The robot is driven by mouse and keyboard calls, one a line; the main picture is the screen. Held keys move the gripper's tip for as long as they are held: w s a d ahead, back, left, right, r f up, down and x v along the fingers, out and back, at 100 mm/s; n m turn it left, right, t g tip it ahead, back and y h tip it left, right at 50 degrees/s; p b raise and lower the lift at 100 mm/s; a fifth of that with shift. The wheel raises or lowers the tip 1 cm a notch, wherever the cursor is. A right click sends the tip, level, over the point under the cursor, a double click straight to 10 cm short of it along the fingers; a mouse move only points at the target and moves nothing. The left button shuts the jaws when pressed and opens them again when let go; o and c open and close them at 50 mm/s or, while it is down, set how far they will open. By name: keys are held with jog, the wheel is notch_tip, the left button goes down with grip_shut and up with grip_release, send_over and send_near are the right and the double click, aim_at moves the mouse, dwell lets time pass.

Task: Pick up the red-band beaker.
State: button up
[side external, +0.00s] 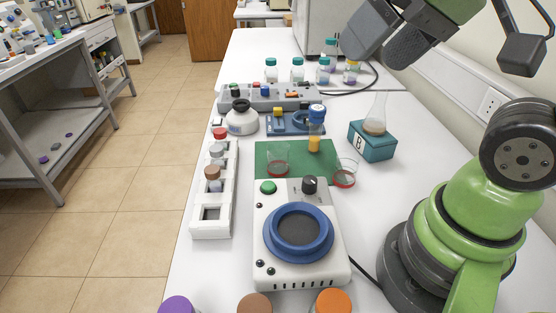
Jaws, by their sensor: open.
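Two small clear glass beakers stand near the middle of the bench in the side external view. One beaker (278,163) stands on the green mat (316,151) and shows a dull reddish band low on its wall. The other, a red-band beaker (344,176), stands just right of the mat with a brighter red ring near its base. Both look upright. My gripper (383,53) is at the upper right, raised well above the bench and apart from both beakers. Its dark fingers are open, with nothing seen between them.
A hotplate (302,268) with a blue ring stands in front of the mat. A white vial rack (212,224) is at left. A teal block (373,144) holding a flask stands right behind the beakers.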

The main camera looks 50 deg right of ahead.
jog(key=w+d+f+n+g, duration=0.2)
jog(key=w+n, duration=0.1)
jog(key=w, duration=0.5)
jog(key=n+g+h, duration=0.2)
jog(key=n+g, duration=0.2)
jog(key=n, duration=0.1)
send_over(278, 157)
jog(key=w+d, duration=0.1)
jog(key=d, duration=0.1)
notch_tip(278, 157, down, 14)
jog(key=shift+n+g, duration=0.3)
jog(key=shift+n, duration=0.1)
jog(key=f, duration=0.5)
jog(key=w+f, duration=0.1)
jog(key=f, duration=0.1)
jog(key=shift+d+f, duration=0.25)
jog(key=shift+f, duration=0.15)
jog(key=shift+s+a+f, duration=0.1)
jog(key=shift+a+f, duration=0.05)
jog(key=shift+f, duration=1.35)
jog(key=shift+s+a+f, duration=0.1)
jog(key=shift+a+f, duration=0.05)
jog(key=shift+f, duration=1.35)
jog(key=c, duration=1)
